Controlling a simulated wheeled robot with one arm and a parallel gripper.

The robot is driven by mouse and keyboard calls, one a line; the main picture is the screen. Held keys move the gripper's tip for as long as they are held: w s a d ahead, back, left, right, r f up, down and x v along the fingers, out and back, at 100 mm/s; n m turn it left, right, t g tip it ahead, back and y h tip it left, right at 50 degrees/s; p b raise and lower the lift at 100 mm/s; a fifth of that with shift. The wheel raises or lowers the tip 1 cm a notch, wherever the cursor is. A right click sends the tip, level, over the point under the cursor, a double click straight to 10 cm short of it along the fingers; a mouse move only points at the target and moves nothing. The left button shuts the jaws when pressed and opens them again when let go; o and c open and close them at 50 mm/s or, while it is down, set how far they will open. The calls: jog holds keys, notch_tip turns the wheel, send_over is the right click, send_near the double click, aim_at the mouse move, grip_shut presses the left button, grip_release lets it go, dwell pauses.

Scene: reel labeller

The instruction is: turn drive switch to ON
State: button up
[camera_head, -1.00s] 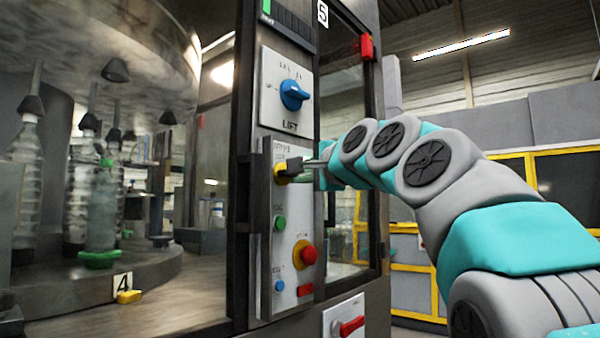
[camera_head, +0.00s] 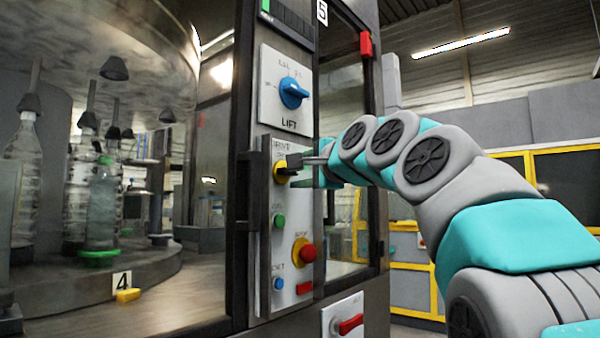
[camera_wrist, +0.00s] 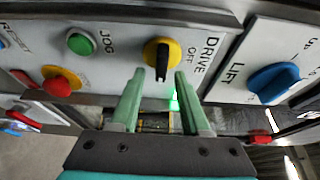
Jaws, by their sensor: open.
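The drive switch (camera_wrist: 162,60) is a black lever on a round yellow base, under the DRIVE label with OFF printed beside it. In the head view the drive switch (camera_head: 281,171) sits near the top of the lower control panel (camera_head: 265,290), partly hidden by my gripper (camera_head: 300,163). In the wrist view my gripper (camera_wrist: 158,78) is open, with its two pale green fingers apart. The fingertips are close to the switch, just below it in that view. The lever stands between the lines of the fingers, nearer the left one; contact cannot be told.
The blue LIFT knob (camera_head: 293,92) is on a plate above. A green JOG button (camera_wrist: 81,42), a red mushroom button (camera_wrist: 57,85) on yellow and a blue RESET button (camera_head: 278,284) share the panel. A dark handle bar (camera_head: 243,185) stands left of it.

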jog(key=shift+s, duration=0.1)
jog(key=b+v, duration=0.1)
jog(key=v, duration=0.6)
jog(key=shift+s+d, duration=0.2)
jog(key=shift+s, duration=0.05)
